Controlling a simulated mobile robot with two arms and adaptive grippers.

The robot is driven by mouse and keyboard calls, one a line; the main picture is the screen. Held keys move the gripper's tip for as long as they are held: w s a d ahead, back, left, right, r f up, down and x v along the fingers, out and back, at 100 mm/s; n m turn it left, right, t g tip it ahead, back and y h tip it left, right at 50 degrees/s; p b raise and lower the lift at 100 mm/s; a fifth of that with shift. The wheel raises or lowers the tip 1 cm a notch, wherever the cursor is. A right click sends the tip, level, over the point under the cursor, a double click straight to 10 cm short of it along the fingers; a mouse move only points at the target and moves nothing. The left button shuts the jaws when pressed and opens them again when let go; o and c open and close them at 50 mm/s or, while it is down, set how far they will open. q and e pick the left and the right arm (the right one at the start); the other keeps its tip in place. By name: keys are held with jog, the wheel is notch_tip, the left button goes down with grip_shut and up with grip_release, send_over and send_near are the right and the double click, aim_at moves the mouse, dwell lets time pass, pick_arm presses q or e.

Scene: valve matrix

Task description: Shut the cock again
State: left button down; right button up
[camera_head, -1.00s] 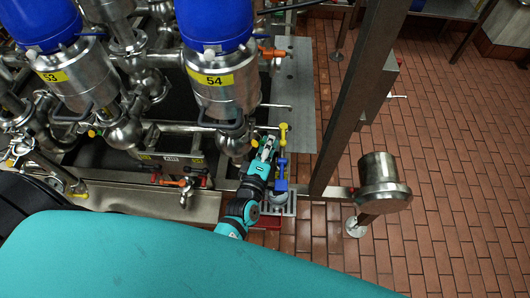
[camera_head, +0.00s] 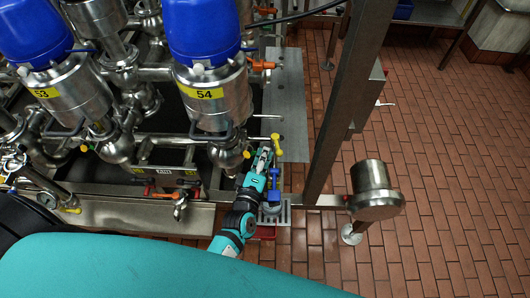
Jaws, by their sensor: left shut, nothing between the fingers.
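A small valve with a yellow handle (camera_head: 277,147) stands upright beside the frame below the unit marked 54. Just below it in the picture is a blue part (camera_head: 273,186), seemingly on the same pipework over a floor grate. I cannot tell from this view whether the cock is open or shut. My left gripper (camera_head: 264,157), on a teal arm, is shut and empty. It is just left of the yellow handle, close to it; whether they touch is not clear. My right gripper is not in view.
Blue-topped steel valves, 53 (camera_head: 77,90) and 54 (camera_head: 212,92), crowd the left. An orange handle (camera_head: 262,65) and a red one (camera_head: 161,195) sit on the pipes.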

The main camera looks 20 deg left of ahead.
pick_arm(q)
jog(key=s+d, duration=0.1)
jog(key=s, duration=1)
jog(key=shift+s+r, duration=0.3)
jog(key=shift+r, duration=0.1)
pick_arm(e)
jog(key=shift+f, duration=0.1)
